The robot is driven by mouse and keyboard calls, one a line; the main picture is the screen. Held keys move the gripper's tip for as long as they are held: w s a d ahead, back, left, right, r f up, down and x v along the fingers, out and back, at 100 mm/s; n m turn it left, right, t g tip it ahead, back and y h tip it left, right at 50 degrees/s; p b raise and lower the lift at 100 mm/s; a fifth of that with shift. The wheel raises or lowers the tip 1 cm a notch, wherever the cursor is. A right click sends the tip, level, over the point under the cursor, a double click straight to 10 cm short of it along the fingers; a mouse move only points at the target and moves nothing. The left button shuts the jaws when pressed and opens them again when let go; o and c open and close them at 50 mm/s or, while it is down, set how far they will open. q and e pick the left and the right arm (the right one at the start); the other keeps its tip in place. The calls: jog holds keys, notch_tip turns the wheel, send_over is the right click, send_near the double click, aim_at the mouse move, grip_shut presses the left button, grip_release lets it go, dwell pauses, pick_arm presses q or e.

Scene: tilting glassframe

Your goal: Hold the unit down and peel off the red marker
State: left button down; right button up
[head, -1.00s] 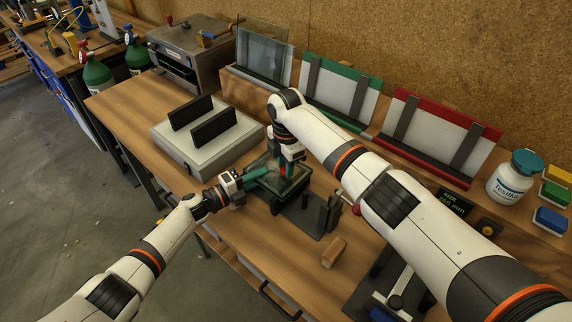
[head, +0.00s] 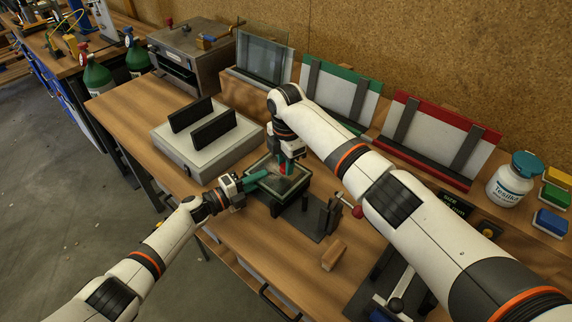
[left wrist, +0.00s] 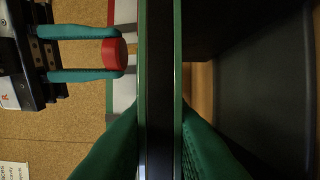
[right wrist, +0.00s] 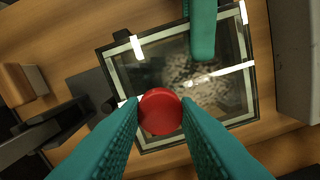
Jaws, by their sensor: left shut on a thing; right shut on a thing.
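The unit (head: 291,190) is a dark-framed glass pane lying on a black stand. My left gripper (head: 262,177) is shut on its near left edge; in the left wrist view the unit (left wrist: 160,60) is edge-on between the teal fingers. The red marker (right wrist: 160,111) is a round red disc between the teal fingertips of my right gripper (right wrist: 161,115), which is shut on it over the glass. In the left wrist view the marker (left wrist: 115,52) has a clear gap between it and the unit's face. The marker is partly hidden in the head view.
A grey box with two black upright plates (head: 214,130) stands left of the unit. A wooden block (head: 333,254) and a dark clamp (head: 331,213) are to the right. Green and red racks (head: 440,125) line the back. Bare bench lies in front.

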pick_arm(q)
jog(key=shift+f, duration=0.1)
pick_arm(e)
jog(key=shift+r, duration=2.8)
pick_arm(q)
jog(key=c, duration=1.3)
grip_release()
jog(key=shift+o, duration=0.2)
